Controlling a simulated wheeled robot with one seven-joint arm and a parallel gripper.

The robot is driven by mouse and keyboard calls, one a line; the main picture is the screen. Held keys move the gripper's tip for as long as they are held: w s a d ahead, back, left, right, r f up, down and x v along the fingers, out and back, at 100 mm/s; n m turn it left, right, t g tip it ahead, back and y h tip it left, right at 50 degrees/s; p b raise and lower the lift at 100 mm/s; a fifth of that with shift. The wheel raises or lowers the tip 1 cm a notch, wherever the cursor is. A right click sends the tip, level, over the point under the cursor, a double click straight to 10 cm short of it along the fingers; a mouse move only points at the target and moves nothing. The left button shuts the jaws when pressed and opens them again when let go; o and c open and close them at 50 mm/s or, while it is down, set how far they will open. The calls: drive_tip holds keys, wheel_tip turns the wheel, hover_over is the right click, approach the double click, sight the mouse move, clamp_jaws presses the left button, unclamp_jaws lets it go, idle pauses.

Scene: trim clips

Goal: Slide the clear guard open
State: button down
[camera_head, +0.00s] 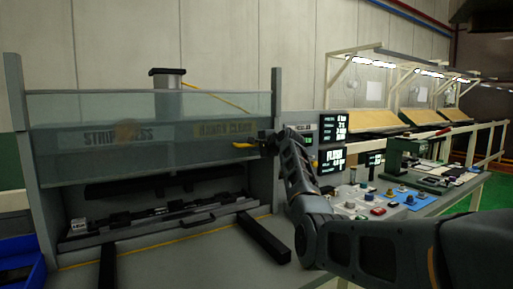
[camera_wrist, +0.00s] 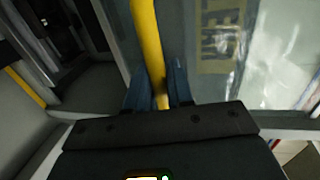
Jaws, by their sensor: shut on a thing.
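The clear guard (camera_head: 90,150) is a wide see-through panel across the front of the grey press at the left of the head view. It is raised, with an open gap between its lower edge and the bed. Its yellow handle (camera_head: 243,146) is near its right end. My gripper (camera_head: 262,144) is at the handle, reaching in from the right. In the wrist view the yellow handle (camera_wrist: 146,45) runs down between the two blue fingers of my gripper (camera_wrist: 158,92), which are shut on it. The panel (camera_wrist: 285,60) is just beyond, to the right.
Below the guard is the press bed (camera_head: 150,228) with a dark fixture and black handle. Two dark rails (camera_head: 263,238) stick out in front. Right of my arm are a screen panel (camera_head: 333,127), buttons and a green hand press (camera_head: 410,155). A blue bin (camera_head: 22,262) is at lower left.

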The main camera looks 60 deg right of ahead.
drive_tip(key=c, duration=1.1)
unclamp_jaws()
drive_tip(key=shift+b+v, duration=0.6)
drive_tip(key=shift+v, duration=3.3)
drive_tip(key=shift+f, duration=0.1)
